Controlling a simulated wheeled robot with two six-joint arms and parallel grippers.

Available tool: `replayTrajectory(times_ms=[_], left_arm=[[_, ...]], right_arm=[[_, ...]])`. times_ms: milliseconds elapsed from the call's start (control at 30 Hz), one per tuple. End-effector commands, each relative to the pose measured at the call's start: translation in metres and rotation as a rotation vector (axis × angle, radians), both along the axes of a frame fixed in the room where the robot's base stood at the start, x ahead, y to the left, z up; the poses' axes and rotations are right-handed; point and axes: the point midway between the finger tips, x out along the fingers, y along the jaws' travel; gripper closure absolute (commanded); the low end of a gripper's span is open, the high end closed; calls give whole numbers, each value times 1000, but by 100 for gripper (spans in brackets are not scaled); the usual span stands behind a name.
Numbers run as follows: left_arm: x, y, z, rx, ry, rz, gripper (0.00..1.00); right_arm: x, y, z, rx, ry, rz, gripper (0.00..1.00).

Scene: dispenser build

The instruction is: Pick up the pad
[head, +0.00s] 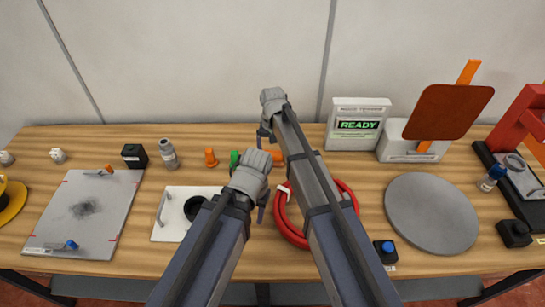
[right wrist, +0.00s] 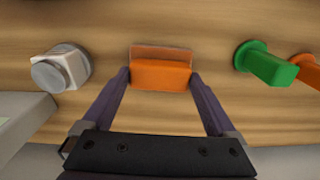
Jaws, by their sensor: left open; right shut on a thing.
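The pad, an orange block with a brownish plate along its far side, is between the fingertips of my right gripper (right wrist: 160,80) in the right wrist view (right wrist: 160,75). The fingers touch its two ends, and the gripper is shut on it. In the head view part of the orange pad (head: 278,155) shows beside my right arm; the rest is hidden. The right gripper (head: 264,136) is over the back of the table there. My left gripper (head: 262,206) is open and empty, nearer the front, left of the red ring.
A green peg (right wrist: 268,65) and a white-grey knob (right wrist: 60,68) stand on either side of the pad. A red ring (head: 345,190) lies under my right arm. A white plate (head: 172,228) is at left, a grey disc (head: 432,212) at right, a READY box (head: 357,125) behind.

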Motion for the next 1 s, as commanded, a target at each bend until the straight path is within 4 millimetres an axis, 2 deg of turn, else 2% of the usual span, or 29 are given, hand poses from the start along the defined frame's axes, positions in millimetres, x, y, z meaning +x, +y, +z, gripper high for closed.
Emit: replayTrajectory(times_ms=[167, 367, 800, 1000], left_arm=[[0, 0, 2, 0, 0, 0, 50], [0, 0, 15, 0, 0, 0, 50], [0, 0, 78, 0, 0, 0, 50], [0, 0, 99, 0, 0, 0, 50]], right_arm=[[0, 0, 2, 0, 0, 0, 64], [0, 0, 15, 0, 0, 0, 64], [0, 0, 78, 0, 0, 0, 64], [0, 0, 99, 0, 0, 0, 64]])
